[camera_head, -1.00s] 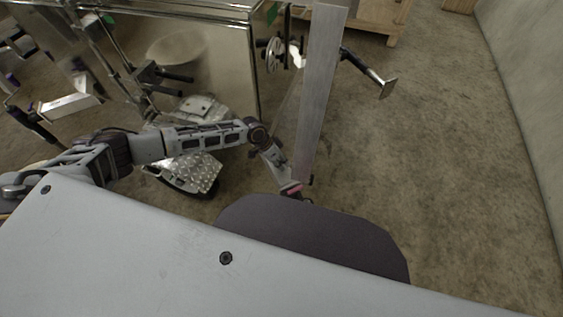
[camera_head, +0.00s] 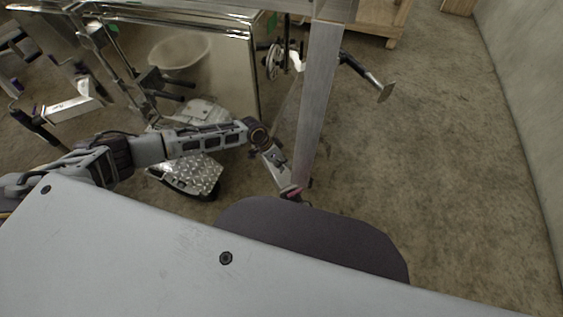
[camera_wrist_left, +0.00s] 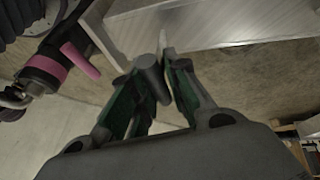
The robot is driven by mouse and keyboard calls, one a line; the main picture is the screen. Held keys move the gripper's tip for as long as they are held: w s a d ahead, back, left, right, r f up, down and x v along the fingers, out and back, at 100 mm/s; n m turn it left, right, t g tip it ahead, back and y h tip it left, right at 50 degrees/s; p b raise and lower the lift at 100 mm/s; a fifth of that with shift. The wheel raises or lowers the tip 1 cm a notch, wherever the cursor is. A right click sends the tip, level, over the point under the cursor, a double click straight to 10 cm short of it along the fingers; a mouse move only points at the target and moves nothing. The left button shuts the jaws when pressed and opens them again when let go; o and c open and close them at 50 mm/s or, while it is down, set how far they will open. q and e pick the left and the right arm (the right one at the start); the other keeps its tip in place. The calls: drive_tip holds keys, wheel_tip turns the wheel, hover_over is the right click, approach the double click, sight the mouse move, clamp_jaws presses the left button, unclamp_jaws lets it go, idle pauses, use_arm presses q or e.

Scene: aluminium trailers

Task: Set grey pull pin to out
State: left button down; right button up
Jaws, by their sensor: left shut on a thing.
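The grey pull pin (camera_wrist_left: 152,78) shows in the left wrist view as a short grey cylinder between the fingers, beside an aluminium beam (camera_wrist_left: 215,22). My left gripper (camera_wrist_left: 155,85) is shut on it, with a green-lined finger on either side. In the head view, my left gripper (camera_head: 290,190) is at the near, lower end of the long aluminium beam (camera_head: 318,105). The pin is too small to make out there, and how far out it sits cannot be told. My right gripper is in neither view.
A pink handle (camera_wrist_left: 80,60) on a dark fitting sits close to my left gripper. A trailer with a shiny panel (camera_head: 235,70) stands beyond my left arm. A black handle (camera_head: 360,68) sticks out right of the beam. The floor at right is clear.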

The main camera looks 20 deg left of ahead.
use_arm(q)
drive_tip(key=shift+s+d+r, duration=0.1)
drive_tip(key=shift+s+d, duration=0.15)
drive_tip(key=shift+d, duration=0.05)
drive_tip(key=c, duration=1.4)
unclamp_jaws()
drive_tip(key=shift+r, duration=0.15)
drive_tip(key=shift+c, duration=0.2)
drive_tip(key=shift+a, duration=0.1)
drive_tip(key=shift+w, duration=0.1)
drive_tip(key=shift+a, duration=0.1)
drive_tip(key=v, duration=1.2)
